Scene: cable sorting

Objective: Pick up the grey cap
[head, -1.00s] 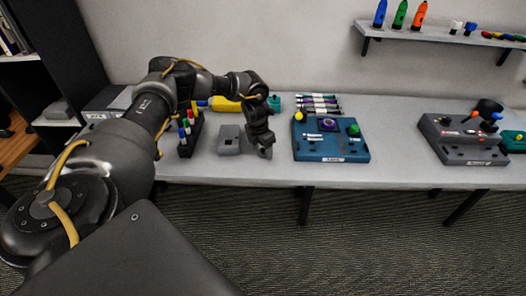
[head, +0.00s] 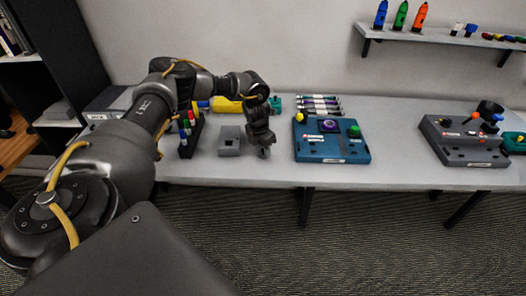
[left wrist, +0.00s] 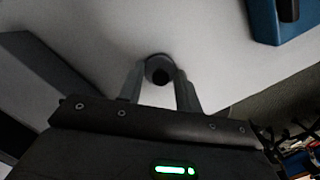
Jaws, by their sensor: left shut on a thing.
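The grey cap (left wrist: 158,68) shows in the left wrist view as a small round grey piece with a dark hole. It sits between the two fingertips of my left gripper (left wrist: 160,78), which is shut on it. In the head view my left gripper (head: 264,150) points down over the table, between a grey block and the blue panel. The cap is too small and hidden to make out there. My right gripper is not in view.
A grey block (head: 230,141) with a square hole stands just left of the gripper. The blue panel (head: 331,150) lies to the right, also in the left wrist view (left wrist: 262,22). A marker rack (head: 190,135) is further left. The table's front edge is near.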

